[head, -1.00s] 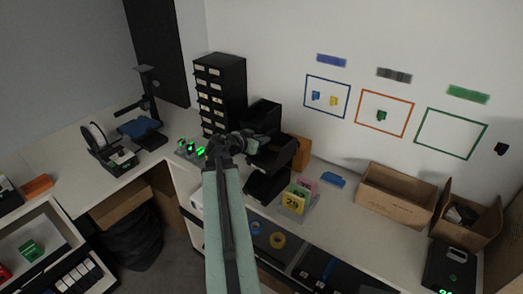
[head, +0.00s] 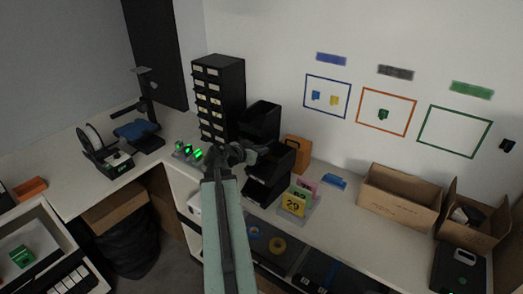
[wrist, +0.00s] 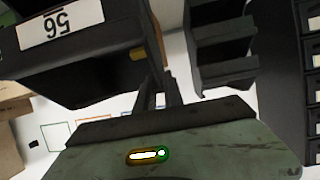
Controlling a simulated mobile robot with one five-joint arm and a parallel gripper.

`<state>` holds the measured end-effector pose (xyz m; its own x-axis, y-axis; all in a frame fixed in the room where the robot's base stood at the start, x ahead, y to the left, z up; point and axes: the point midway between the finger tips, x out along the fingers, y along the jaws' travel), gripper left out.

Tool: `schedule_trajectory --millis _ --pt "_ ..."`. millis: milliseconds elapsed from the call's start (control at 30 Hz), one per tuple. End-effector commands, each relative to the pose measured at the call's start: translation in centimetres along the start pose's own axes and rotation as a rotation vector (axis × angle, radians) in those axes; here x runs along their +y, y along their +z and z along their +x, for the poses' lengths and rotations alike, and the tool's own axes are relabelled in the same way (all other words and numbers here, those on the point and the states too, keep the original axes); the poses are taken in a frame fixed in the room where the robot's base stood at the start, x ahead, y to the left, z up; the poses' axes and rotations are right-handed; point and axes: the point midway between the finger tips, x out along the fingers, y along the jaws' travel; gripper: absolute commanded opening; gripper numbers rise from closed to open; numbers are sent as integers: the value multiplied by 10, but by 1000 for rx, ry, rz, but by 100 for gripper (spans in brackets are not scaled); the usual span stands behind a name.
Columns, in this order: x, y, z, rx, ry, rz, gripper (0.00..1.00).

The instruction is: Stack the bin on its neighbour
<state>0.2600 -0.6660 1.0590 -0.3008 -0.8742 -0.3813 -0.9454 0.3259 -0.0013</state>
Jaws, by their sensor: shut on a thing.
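My gripper (head: 246,155) is shut on a black open-fronted bin (head: 276,160), gripping it at its left side in the head view. In the wrist view the held bin (wrist: 85,75) fills the upper left, with a white number label that looks upside down. A second black bin (head: 265,191) stands directly below the held one on the bench. I cannot tell whether the two touch. Another stack of black bins (head: 260,120) stands behind, beside the drawer cabinet; it also shows in the wrist view (wrist: 222,45). The arm hides part of the lower bins.
A tall black drawer cabinet (head: 218,95) stands to the left. An orange-brown box (head: 298,150) is close behind right, and a tray with a yellow "29" card (head: 294,203) is at front right. Cardboard boxes (head: 398,197) stand further right on the bench.

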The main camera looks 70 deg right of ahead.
Motion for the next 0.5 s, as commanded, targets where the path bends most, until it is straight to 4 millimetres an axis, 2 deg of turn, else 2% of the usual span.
schedule_trajectory --millis 500 --pt "-1 4 1 1 -1 -1 0"
